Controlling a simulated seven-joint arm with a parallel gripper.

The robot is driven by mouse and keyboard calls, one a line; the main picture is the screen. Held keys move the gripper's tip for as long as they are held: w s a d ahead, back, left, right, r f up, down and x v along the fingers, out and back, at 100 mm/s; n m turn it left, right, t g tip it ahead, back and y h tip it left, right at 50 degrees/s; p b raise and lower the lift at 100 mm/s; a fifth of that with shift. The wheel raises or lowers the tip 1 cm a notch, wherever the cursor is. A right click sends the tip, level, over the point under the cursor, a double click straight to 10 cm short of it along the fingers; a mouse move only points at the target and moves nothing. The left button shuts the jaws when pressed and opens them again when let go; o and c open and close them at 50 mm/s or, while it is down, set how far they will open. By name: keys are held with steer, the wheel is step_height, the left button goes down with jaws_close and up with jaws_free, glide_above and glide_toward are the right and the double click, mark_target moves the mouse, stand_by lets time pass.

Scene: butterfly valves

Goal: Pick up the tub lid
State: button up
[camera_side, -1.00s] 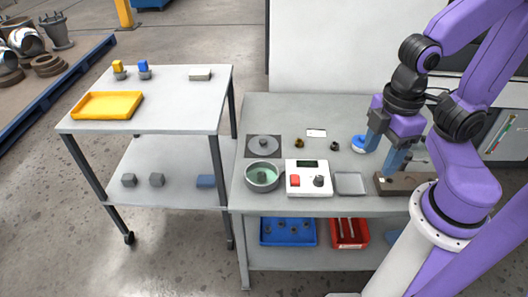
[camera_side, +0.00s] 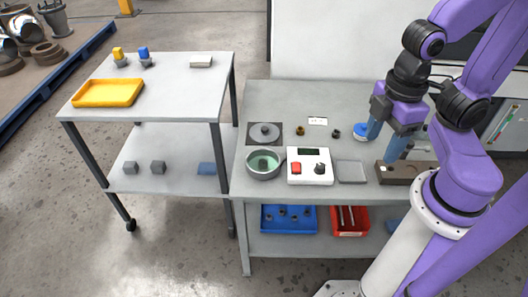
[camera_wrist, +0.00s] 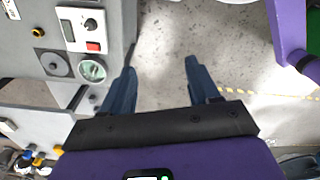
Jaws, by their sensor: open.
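The tub lid (camera_side: 264,133) is a grey disc with a dark knob in its middle. It lies flat on a dark square pad at the bench's back left, and shows at the left in the wrist view (camera_wrist: 56,65). The round grey tub (camera_side: 263,164), with pale green inside, stands open just in front of it; it also shows in the wrist view (camera_wrist: 92,70). My gripper (camera_side: 384,144) is open and empty, above the right part of the bench, well to the right of the lid. Its two blue fingers are apart in the wrist view (camera_wrist: 160,68).
A white box with a red button (camera_side: 310,166) stands right of the tub, then a shallow grey tray (camera_side: 350,171) and a brown block (camera_side: 400,174). Small brass and dark pieces and a blue round thing (camera_side: 361,131) lie behind. A side table (camera_side: 165,95) stands left, across a gap.

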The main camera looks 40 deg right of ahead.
steer(key=w+a+f+m+t, duration=0.25)
steer(key=w+m, duration=0.25)
steer(key=w, duration=0.7)
steer(key=m+t+h, duration=0.1)
steer(key=m+h, duration=0.1)
steer(key=m, duration=1)
glide_above(265, 128)
steer(key=s+a, duration=0.2)
steer(key=s, duration=0.1)
steer(key=f, duration=2.6)
steer(key=shift+w+d, duration=0.1)
steer(key=shift+d, duration=0.1)
steer(key=shift+t, duration=0.25)
steer(key=shift+w+d+x, duration=0.1)
steer(key=shift+w+x, duration=0.05)
steer(key=shift+x, duration=1.15)
steer(key=shift+w+d+x, duration=0.1)
steer(key=shift+d+x, duration=0.05)
steer(key=shift+x, duration=1.2)
steer(key=shift+r, duration=0.15)
